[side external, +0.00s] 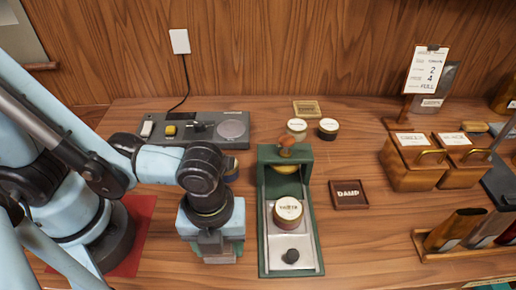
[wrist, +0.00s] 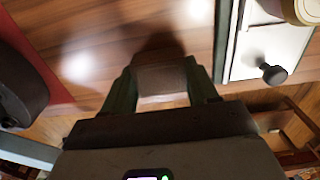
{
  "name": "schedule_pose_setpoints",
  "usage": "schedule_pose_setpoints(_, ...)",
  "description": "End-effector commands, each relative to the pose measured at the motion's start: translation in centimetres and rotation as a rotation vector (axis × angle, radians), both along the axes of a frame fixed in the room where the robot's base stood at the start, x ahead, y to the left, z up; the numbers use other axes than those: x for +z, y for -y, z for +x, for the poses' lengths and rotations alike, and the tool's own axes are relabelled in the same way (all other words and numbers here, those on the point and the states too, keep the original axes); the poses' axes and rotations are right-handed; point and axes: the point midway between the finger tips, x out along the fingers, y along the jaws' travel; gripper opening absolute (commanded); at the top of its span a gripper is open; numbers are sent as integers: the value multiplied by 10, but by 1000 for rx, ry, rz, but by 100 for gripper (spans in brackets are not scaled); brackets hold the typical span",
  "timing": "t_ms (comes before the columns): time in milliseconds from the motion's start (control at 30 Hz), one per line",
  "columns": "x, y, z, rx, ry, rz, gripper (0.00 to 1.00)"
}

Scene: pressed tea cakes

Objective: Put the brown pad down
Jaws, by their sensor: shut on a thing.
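My gripper (wrist: 162,92) is shut on the brown pad (wrist: 162,78), a small brownish block held between the two green fingers in the wrist view. In the side external view my gripper (side external: 222,254) is low over the wooden table, just left of the green press. The pad is mostly hidden there by the fingers and wrist. I cannot tell whether the pad touches the table.
The green press (side external: 264,240) holds a labelled round tin (side external: 288,210) and a black knob (side external: 291,256). A dark tile marked DAMP (side external: 348,194) lies to its right. A grey device (side external: 205,128) is behind my gripper. Bare table (side external: 375,250) lies right of the press.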

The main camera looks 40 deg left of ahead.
Motion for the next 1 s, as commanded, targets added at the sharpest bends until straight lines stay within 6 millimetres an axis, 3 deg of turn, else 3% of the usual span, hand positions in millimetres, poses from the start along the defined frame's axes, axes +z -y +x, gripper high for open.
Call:
schedule_pose_setpoints(533, -10, 0, 0, 0, 0, 0, 34)
schedule_pose_setpoints(567, -10, 0, 0, 0, 0, 0, 61)
schedule_pose_setpoints(700, -10, 0, 0, 0, 0, 0, 83)
schedule_pose_setpoints(1000, -9, 0, 0, 0, 0, 0, 84)
